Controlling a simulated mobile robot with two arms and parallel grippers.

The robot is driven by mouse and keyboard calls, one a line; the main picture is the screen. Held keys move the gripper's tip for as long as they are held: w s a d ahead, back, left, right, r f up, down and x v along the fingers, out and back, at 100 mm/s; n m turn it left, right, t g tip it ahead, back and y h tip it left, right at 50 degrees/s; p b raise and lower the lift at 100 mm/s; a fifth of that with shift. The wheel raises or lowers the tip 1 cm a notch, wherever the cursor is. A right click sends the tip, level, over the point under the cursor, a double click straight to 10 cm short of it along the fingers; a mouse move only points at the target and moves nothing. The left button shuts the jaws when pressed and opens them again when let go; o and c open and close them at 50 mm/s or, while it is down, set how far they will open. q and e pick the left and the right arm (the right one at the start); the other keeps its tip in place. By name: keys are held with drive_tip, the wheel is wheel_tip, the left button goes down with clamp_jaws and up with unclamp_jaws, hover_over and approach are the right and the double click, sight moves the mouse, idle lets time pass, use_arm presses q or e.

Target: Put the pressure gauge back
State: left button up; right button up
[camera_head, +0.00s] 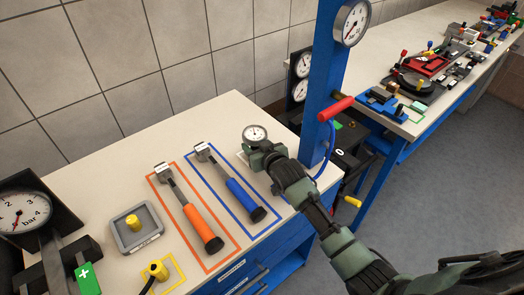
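A small round pressure gauge (255,133) with a white dial shows near the back right of the white workbench (110,165). My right gripper (262,153) is right at the gauge, its arm coming in from the lower right. The gauge overlaps the gripper's tip. The fingers are too small and hidden to tell whether they are closed on it, and whether the gauge touches the bench is unclear. My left gripper is not in view.
A grey tray (119,238) holds a yellow piece. A large gauge (25,212) stands left. A blue post (322,85) carries another gauge (351,22) and a red handle (336,109) near my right arm.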

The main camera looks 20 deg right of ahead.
drive_tip(key=v, duration=1.1)
drive_tip(key=shift+s+b, duration=0.15)
drive_tip(key=shift+b, duration=0.25)
